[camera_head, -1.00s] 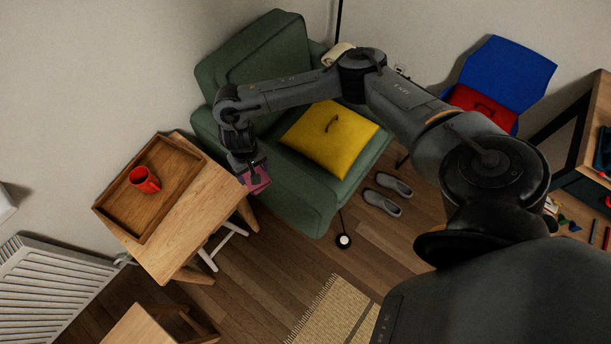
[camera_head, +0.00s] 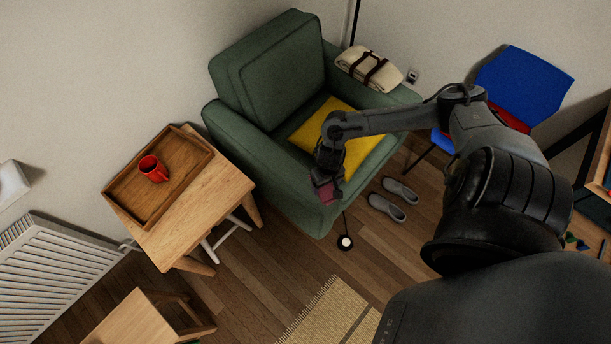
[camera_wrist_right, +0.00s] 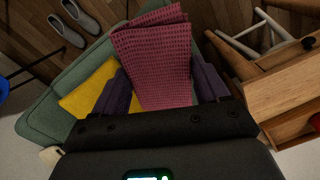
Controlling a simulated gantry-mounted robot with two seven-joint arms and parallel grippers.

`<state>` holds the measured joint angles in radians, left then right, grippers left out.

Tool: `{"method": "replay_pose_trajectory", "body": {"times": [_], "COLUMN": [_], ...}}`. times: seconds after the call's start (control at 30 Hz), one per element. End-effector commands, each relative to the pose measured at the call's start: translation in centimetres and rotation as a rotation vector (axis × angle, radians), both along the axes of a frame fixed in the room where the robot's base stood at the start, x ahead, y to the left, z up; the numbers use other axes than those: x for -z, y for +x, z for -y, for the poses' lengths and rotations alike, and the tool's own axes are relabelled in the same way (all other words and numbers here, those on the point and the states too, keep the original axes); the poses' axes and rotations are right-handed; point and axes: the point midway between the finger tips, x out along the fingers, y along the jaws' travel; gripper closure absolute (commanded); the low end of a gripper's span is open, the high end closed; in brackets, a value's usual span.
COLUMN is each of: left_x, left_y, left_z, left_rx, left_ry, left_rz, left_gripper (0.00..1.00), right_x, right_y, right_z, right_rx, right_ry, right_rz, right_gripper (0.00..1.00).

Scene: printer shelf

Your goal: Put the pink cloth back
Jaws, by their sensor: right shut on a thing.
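The pink cloth (camera_wrist_right: 155,55) is a folded, waffle-textured piece held between the fingers of my right gripper (camera_wrist_right: 160,85) in the right wrist view. In the head view the cloth (camera_head: 325,193) shows small below my right gripper (camera_head: 329,178), in front of the green armchair's seat. The gripper is shut on the cloth and hangs over the chair's front edge. My left gripper is not in view.
The green armchair (camera_head: 243,133) holds a yellow cushion (camera_head: 357,152) and a rolled blanket (camera_head: 368,70). A wooden table (camera_head: 222,190) at left bears a tray (camera_head: 130,208) with a red mug (camera_head: 153,168). Grey shoes (camera_head: 387,207) lie on the floor.

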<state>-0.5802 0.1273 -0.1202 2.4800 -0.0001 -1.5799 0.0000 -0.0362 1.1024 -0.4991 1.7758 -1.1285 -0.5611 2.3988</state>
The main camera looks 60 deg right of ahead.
Motion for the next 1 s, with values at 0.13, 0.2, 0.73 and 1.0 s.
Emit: {"method": "replay_pose_trajectory", "body": {"times": [0.13, 0.2, 0.73, 1.0], "left_x": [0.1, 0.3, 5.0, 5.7], "left_y": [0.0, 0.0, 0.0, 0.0], "left_z": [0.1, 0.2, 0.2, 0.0], "left_rx": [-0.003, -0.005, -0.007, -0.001], "left_ry": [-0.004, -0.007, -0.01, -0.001], "left_rz": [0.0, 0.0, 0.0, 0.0], "left_gripper": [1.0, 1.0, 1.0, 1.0], "right_x": [0.8, 1.2, 7.1, 7.9], "right_y": [-1.3, -1.1, 7.6, 9.3], "right_z": [0.1, 0.1, 2.7, 3.3], "right_rx": [0.0, 0.001, 0.003, 0.001], "right_ry": [0.001, 0.001, 0.002, 0.002], "right_rz": [-0.001, 0.002, 0.003, 0.0], "right_gripper": [0.5, 0.5, 0.5, 0.5]}}
